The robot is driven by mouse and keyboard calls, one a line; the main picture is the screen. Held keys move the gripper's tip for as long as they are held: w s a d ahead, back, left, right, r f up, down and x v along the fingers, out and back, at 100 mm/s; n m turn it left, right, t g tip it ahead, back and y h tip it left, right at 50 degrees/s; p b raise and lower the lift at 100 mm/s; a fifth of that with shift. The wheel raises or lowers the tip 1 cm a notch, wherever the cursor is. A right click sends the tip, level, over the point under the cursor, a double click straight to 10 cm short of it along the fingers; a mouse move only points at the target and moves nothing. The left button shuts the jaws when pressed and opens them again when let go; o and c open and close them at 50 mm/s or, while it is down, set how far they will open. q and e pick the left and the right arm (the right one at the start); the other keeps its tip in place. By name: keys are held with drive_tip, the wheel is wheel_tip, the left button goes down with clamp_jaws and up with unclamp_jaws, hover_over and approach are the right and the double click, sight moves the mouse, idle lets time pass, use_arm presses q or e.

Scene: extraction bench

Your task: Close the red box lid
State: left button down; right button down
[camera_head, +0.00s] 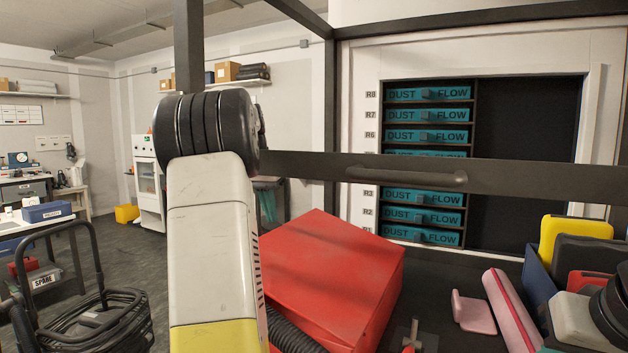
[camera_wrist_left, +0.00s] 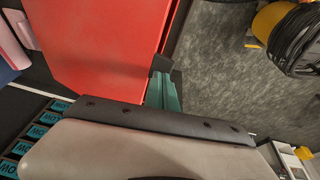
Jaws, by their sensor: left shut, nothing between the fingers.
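The red box (camera_head: 335,270) stands on the dark bench in the middle of the head view. Its broad top face looks flat, and I cannot tell whether the lid is fully down. Part of the box is hidden behind my left arm. The red box also fills the upper left of the left wrist view (camera_wrist_left: 105,50). My left gripper (camera_head: 266,208) shows teal fingers at the far left side of the box. In the wrist view its fingers (camera_wrist_left: 163,85) are shut and empty, close beside the red edge; contact is unclear. My right gripper is not in view.
A dark frame bar with a handle (camera_head: 405,176) crosses behind the box. Teal drawers (camera_head: 425,137) stand beyond it. A pink block (camera_head: 473,312) and a pink roll (camera_head: 508,305) lie to the right, near a blue bin (camera_head: 538,283) with yellow and black items.

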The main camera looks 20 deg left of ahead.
use_arm(q)
drive_tip(key=shift+a+f, duration=0.2)
drive_tip(key=shift+f, duration=0.3)
drive_tip(key=shift+a+f, duration=0.2)
drive_tip(key=shift+f, duration=0.25)
drive_tip(key=shift+r, duration=0.1)
